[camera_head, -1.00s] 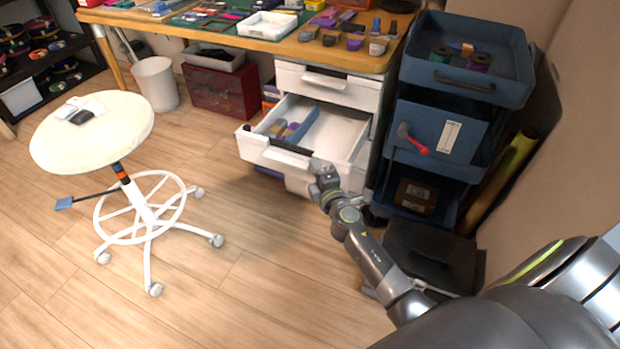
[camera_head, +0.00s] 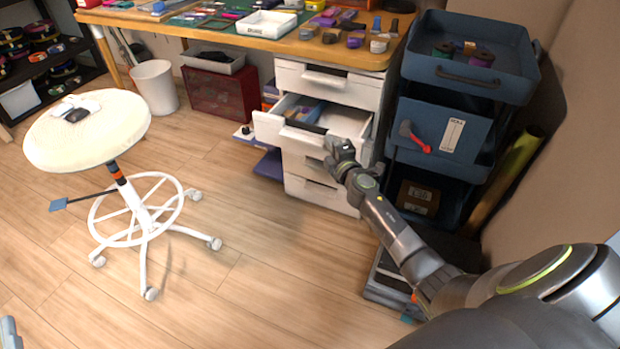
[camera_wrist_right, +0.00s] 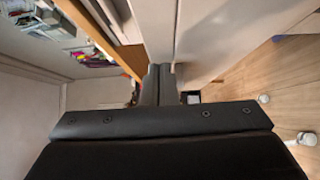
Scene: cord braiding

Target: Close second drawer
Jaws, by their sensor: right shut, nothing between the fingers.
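The white drawer cabinet (camera_head: 338,93) stands under the right end of the workbench. Its second drawer (camera_head: 290,132) from the top is partly open, with purple and blue items visible inside near the back. The drawers above and below it look shut. My right gripper (camera_head: 338,152) is at the right end of the second drawer's front. It is shut and empty, and its fingers sit close together in the right wrist view (camera_wrist_right: 160,85) beside a white panel. Whether the fingertips touch the drawer front is hard to tell. My left gripper is not in view.
A blue cart (camera_head: 470,60) with a red-handled lever stands just right of the cabinet. A round cream stool (camera_head: 88,135) on wheels stands at left. The workbench top (camera_head: 365,58) holds many small items.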

